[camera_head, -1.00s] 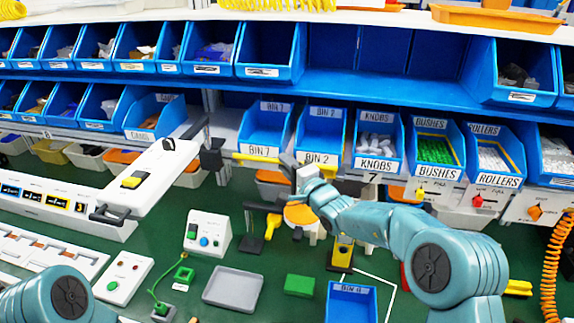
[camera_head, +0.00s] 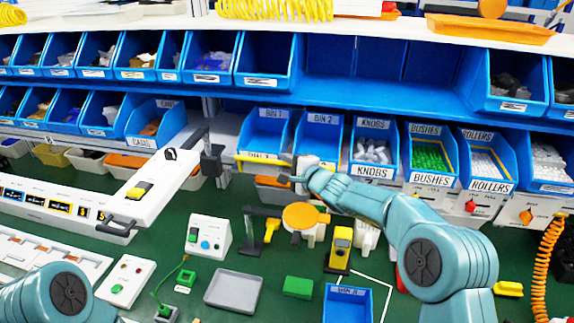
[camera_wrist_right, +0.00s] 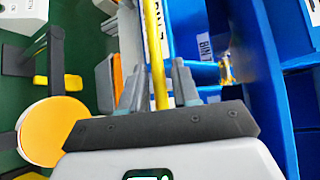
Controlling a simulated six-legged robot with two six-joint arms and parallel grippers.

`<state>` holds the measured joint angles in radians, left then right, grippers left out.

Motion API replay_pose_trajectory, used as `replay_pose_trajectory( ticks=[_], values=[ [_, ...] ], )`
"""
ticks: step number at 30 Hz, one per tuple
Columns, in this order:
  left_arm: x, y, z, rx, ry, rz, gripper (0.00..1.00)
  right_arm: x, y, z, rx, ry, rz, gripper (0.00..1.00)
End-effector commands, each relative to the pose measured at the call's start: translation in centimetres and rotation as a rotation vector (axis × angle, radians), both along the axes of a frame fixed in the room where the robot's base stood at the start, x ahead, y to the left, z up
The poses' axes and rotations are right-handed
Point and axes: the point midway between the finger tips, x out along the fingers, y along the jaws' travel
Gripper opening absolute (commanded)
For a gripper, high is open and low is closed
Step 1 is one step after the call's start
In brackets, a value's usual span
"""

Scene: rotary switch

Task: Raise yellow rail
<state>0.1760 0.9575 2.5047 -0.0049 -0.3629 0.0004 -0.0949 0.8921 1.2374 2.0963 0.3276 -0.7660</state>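The yellow rail (camera_head: 258,158) is a thin bar running across the front below Bin 1 and Bin 2 in the head view. In the right wrist view the rail (camera_wrist_right: 154,50) runs lengthwise between my two grey fingers. My right gripper (camera_head: 294,172) is at the rail's right end. In the wrist view the right gripper (camera_wrist_right: 157,85) is open, with a finger on each side of the rail and visible gaps. My left gripper is out of view; only a left arm link shows at lower left.
Bin 1 (camera_head: 265,132) and Bin 2 (camera_head: 320,135) are close behind the rail. A black bracket (camera_head: 211,160) stands at its left end. An orange disc (camera_head: 300,216) is below my right gripper. A white switch panel (camera_head: 150,180) slopes at left.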

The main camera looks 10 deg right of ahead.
Motion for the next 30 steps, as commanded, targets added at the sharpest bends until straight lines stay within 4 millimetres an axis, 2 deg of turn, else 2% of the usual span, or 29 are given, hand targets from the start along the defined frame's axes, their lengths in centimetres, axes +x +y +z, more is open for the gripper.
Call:
replay_pose_trajectory(
  ticks=[9, 14, 21, 30],
  values=[
    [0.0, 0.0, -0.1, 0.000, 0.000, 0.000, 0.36, -0.1, 0.0, -0.1, 0.000, 0.001, 0.000, 0.41],
    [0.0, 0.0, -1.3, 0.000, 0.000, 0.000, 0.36, -1.0, -0.6, -0.2, -0.001, 0.001, -0.001, 0.41],
    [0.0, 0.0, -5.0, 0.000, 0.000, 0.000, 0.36, -5.2, -2.9, 0.6, -0.001, -0.002, -0.002, 0.41],
    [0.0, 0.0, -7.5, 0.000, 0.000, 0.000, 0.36, -11.2, -6.1, 2.6, -0.001, -0.002, -0.002, 0.41]
  ],
)
